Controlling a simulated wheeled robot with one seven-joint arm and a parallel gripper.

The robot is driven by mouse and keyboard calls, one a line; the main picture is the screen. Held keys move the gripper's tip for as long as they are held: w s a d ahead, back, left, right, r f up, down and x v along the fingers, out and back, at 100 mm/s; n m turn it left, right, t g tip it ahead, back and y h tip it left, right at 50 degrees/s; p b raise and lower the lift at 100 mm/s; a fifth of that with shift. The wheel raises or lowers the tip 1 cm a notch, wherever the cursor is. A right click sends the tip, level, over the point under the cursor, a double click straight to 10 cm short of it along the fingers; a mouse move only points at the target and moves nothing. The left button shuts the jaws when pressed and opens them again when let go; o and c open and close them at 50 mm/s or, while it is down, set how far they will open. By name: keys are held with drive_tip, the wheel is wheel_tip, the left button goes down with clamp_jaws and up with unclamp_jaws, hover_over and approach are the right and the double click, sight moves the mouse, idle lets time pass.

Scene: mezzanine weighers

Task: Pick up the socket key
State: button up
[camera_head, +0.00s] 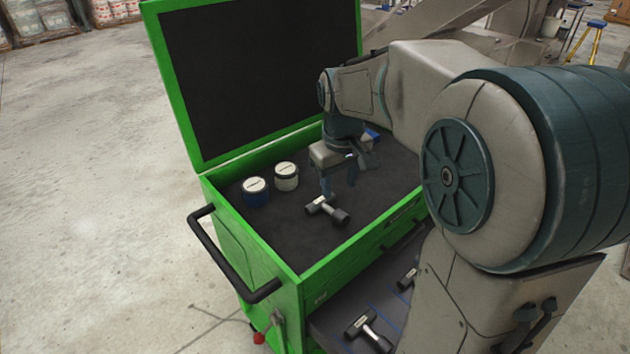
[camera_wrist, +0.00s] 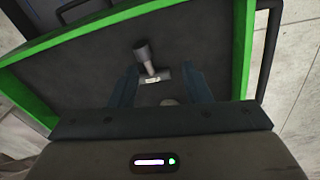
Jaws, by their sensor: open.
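A T-shaped tool with a pale metal bar and a dark end, which looks like the socket key (camera_head: 325,209), lies on the dark floor of the green tool chest's top compartment. It also shows in the wrist view (camera_wrist: 150,66), ahead of and partly between the fingers. My gripper (camera_head: 340,184) is open and points down just above and behind the tool. In the wrist view my two fingers (camera_wrist: 161,88) stand apart on either side of the tool's crossbar end. I cannot tell that either finger touches it.
The green chest (camera_head: 210,200) has raised walls and an open lid behind. Similar T-shaped tools (camera_head: 368,329) lie in a lower open drawer. A blue object (camera_head: 372,135) sits behind my gripper.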

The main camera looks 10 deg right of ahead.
drive_tip(key=w+d+f+n+g, duration=0.15)
drive_tip(key=w+f, duration=0.35)
drive_tip(key=w, duration=0.7)
drive_tip(key=p, duration=0.2)
hover_over(331, 209)
drive_tip(key=shift+n, duration=0.45)
drive_tip(key=f, duration=0.8)
drive_tip(key=shift+a+f, duration=0.25)
drive_tip(key=shift+f, duration=0.05)
drive_tip(key=shift+w+d+f+p, duration=0.15)
drive_tip(key=shift+f+p, duration=0.45)
drive_tip(key=shift+f, duration=2)
clamp_jaws()
